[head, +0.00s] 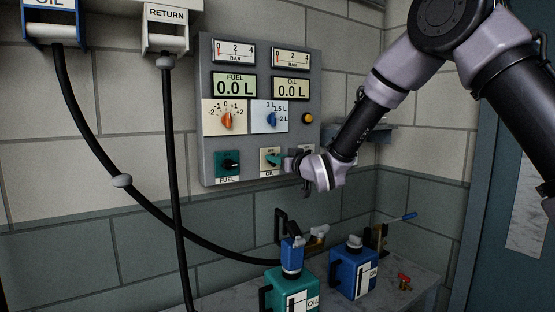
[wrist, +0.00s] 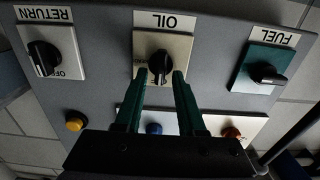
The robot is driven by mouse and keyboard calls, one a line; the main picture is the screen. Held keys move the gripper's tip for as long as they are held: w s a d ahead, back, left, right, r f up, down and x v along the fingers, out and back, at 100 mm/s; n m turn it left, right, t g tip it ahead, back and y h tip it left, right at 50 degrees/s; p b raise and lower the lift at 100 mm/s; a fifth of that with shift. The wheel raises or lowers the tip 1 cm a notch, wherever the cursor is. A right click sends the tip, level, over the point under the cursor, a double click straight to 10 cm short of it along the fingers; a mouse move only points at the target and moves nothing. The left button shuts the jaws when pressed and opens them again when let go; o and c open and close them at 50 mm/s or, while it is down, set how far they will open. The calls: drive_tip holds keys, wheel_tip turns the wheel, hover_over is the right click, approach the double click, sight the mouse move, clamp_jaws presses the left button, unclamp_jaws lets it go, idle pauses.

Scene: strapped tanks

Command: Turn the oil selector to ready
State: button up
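The oil selector is a black knob (wrist: 159,66) on a beige plate under the OIL label (wrist: 165,21) in the wrist view, which is upside down. Its handle stands roughly upright in that picture. My gripper (wrist: 161,74) has its two green fingers apart, one on each side of the knob, with a gap visible around it; I cannot tell if either finger touches. In the head view the beige oil plate (head: 264,167) is partly hidden by my gripper (head: 285,161).
The FUEL selector (head: 229,164) is to the left and the RETURN selector (wrist: 44,57) to the right on the grey panel (head: 210,145). Above are an orange dial (head: 227,121), a blue dial (head: 271,119) and a yellow button (head: 308,118). Tanks (head: 291,292) stand below.

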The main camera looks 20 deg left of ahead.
clamp_jaws()
drive_tip(key=shift+w+m, duration=0.1)
drive_tip(key=shift+m, duration=0.4)
drive_tip(key=m, duration=1.1)
drive_tip(key=f+m, duration=0.1)
drive_tip(key=m, duration=0.4)
drive_tip(key=shift+w+d+f+m, duration=0.1)
drive_tip(key=shift+w+d+m, duration=0.25)
drive_tip(key=shift+d+m, duration=0.05)
drive_tip(key=shift+m, duration=0.3)
drive_tip(key=shift+o, duration=1.5)
unclamp_jaws()
